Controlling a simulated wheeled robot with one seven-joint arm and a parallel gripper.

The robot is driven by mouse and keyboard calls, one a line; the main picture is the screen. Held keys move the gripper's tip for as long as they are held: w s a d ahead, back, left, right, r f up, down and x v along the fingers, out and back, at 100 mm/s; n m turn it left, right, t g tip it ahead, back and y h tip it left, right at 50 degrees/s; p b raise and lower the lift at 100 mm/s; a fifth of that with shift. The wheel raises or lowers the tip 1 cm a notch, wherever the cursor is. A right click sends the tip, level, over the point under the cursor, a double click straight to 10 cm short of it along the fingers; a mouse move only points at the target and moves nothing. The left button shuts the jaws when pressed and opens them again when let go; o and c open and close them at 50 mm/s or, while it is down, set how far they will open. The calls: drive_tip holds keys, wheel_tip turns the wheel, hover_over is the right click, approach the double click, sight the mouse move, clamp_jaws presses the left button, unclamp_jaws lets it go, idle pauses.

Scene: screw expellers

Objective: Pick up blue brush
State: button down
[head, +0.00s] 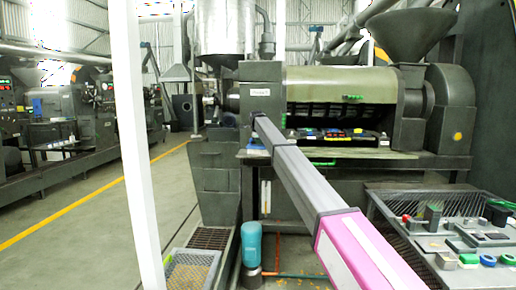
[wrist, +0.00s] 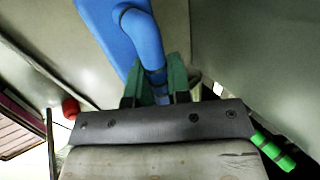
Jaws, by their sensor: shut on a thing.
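The blue brush (wrist: 130,28) fills the top middle of the wrist view, with a broad flat part at upper left and a round, bent handle running down to my gripper. My gripper (wrist: 155,83) has two green fingers shut on the handle, one on each side. In the head view, a small blue patch (head: 255,143) shows beside the far end of my arm, at the left end of the machine's bench; it may be the brush. My gripper's fingers cannot be made out there.
In the wrist view, a red round object (wrist: 71,108) lies left and a green cylinder (wrist: 273,150) right. In the head view, a tool tray (head: 375,141) sits under the screw expeller (head: 330,83). A control panel (head: 458,238) is at right; a teal bottle (head: 252,243) stands below.

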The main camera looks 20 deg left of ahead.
drive_tip(key=shift+r, duration=0.5)
wheel_tip(320, 180, up, 4)
drive_tip(key=shift+f, duration=0.25)
drive_tip(key=s+a+r, duration=0.6)
drive_tip(key=s, duration=0.3)
drive_tip(key=shift+s+a+r, duration=0.3)
drive_tip(key=shift+a, duration=0.05)
